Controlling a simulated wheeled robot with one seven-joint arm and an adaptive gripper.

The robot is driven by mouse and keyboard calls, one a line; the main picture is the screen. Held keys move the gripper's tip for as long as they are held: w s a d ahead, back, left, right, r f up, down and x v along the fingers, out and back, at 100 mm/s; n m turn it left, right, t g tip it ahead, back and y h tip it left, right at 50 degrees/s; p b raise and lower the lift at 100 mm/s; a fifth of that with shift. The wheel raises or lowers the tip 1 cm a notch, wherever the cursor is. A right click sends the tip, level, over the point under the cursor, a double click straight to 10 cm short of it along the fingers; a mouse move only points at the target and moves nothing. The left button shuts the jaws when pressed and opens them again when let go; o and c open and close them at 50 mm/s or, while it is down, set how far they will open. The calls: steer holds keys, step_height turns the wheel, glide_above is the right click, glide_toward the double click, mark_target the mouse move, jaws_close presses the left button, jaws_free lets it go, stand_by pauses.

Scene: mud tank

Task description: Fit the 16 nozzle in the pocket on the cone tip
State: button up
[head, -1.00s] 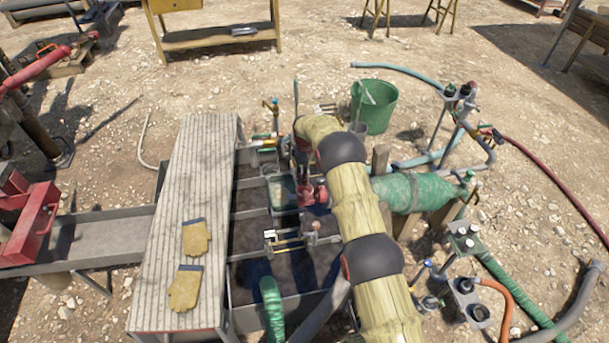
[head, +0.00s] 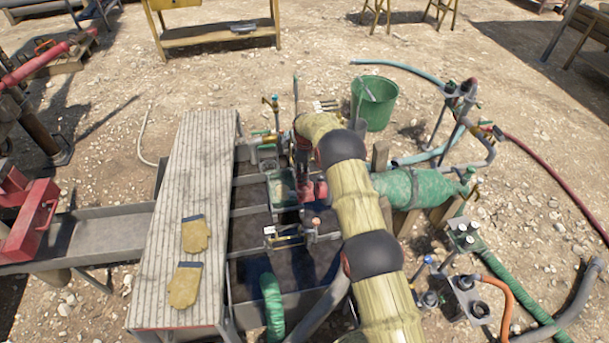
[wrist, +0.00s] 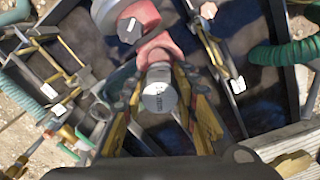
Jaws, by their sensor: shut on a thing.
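My gripper (wrist: 160,105) is shut on a short grey cylindrical nozzle (wrist: 158,98). Its round end faces the wrist camera and bears small marking that seems to read 16 mm. The yellow fingers lie on both sides of it. A red fitting (wrist: 158,46) with a rounded collar lies directly behind the nozzle, beside a pale grey ring (wrist: 103,14); I take this as the cone tip. The nozzle overlaps the collar in the picture, and I cannot tell whether it is seated or in front. In the head view red parts (head: 313,190) show beside my arm, which hides most of the gripper.
A dark mud tank (head: 250,236) with dividers lies below. A ribbed bench (head: 190,150) with gloves (head: 195,235) stands at left. Clamp-like metal frames (wrist: 50,65) flank the gripper.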

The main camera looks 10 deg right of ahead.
steer(key=shift+f, duration=0.1)
steer(key=shift+f+b, duration=0.9)
steer(key=shift+f, duration=0.45)
steer(key=shift+f, duration=0.25)
steer(key=shift+f+b, duration=0.3)
steer(key=shift+b, duration=0.05)
steer(key=shift+f, duration=0.35)
steer(key=shift+s+f+b, duration=0.1)
steer(key=shift+f+b, duration=0.25)
steer(key=shift+b, duration=0.1)
steer(key=o, duration=1.2)
steer(key=shift+s+f, duration=0.1)
steer(key=shift+f, duration=0.15)
